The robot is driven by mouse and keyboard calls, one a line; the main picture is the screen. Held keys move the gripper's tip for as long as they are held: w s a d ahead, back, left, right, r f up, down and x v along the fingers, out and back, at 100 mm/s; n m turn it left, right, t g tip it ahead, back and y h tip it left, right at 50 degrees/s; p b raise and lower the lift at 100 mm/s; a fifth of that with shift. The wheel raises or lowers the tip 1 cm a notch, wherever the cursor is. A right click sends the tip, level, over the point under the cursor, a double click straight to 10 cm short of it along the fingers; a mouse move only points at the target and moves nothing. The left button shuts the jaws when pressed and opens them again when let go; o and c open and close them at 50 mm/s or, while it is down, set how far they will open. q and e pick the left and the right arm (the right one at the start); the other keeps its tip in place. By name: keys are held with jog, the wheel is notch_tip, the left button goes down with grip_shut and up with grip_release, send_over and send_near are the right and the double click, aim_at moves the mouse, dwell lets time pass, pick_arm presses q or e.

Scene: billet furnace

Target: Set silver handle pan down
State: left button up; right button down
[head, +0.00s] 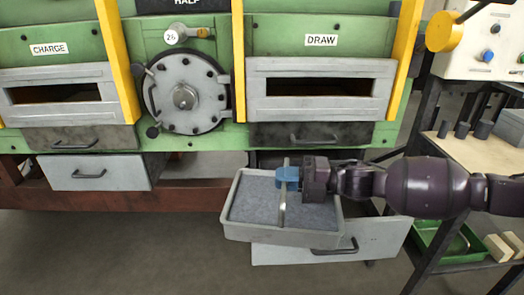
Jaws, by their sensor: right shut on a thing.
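The silver handle pan (272,234) is a light grey rectangular tray with grey loose material in it. Its silver handle (283,212) arches across the middle. My right gripper (287,178), with blue fingers, comes in from the right and is shut on the handle. The pan appears level, in front of the furnace and over the left part of a pale lower drawer (375,240). Whether the pan's underside touches anything is hidden. My left gripper is not in view.
The green furnace has a CHARGE opening (55,93) and a DRAW opening (318,87). Another pale drawer (95,172) is at lower left. A bench (465,150) with dark cylinders stands at right, a green tray (447,243) below. The floor at lower left is clear.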

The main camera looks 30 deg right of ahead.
jog(key=s+a+f+m+t+h, duration=0.1)
jog(key=s+a+m+t+h, duration=0.1)
jog(key=a, duration=0.7)
jog(key=s+a+f+m+t+h, duration=0.1)
jog(key=s+a+m+t+h, duration=0.1)
jog(key=a+m+h, duration=0.3)
jog(key=s+a+f+m+t+h, duration=0.1)
jog(key=s+a+m+t+h, duration=0.2)
jog(key=a, duration=1)
jog(key=s+h, duration=0.1)
jog(key=h, duration=0.2)
jog(key=shift+s+f+h, duration=0.25)
jog(key=shift+f+h, duration=0.15)
jog(key=shift+a, duration=0.2)
jog(key=shift+d, duration=0.4)
